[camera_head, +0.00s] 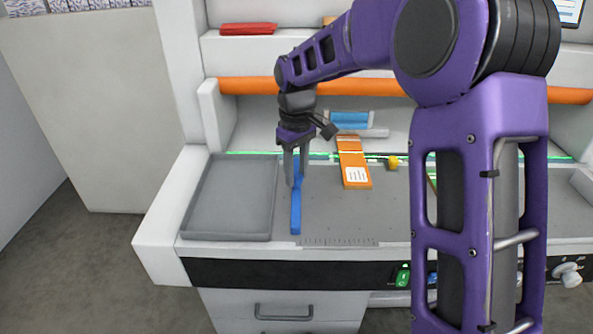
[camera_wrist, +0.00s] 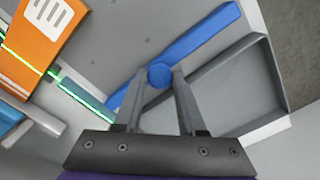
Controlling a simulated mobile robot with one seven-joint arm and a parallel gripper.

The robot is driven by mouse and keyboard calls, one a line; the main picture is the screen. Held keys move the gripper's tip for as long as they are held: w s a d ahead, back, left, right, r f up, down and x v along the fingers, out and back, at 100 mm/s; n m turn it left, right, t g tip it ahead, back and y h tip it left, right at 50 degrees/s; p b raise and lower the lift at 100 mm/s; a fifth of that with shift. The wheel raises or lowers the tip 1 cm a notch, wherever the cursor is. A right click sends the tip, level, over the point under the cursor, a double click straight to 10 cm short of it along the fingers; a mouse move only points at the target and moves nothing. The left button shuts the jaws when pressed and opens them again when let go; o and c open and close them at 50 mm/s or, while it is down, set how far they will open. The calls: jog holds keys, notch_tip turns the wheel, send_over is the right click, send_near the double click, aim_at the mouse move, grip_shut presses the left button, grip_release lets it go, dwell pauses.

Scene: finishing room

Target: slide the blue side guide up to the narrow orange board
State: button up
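The blue side guide (camera_head: 296,212) is a long blue bar on the grey table, just right of the shallow grey tray. The narrow orange board (camera_head: 352,160), with a white label, lies flat to its right, with bare table between them. My gripper (camera_head: 296,180) points down over the guide. In the wrist view the guide (camera_wrist: 205,37) runs diagonally, and its round blue knob sits between my fingertips (camera_wrist: 162,76). The fingers are part-way apart and appear to touch the knob on both sides. The board (camera_wrist: 45,40) shows at the upper left there, apart from the guide.
The grey tray (camera_head: 190,212) borders the guide on the left. A green light line (camera_head: 255,153) crosses the table's back. A blue block (camera_head: 350,120) on a grey part and a small yellow piece (camera_head: 393,162) stand near the board. A ruler scale (camera_head: 338,242) marks the front edge.

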grip_shut()
dwell(1.0)
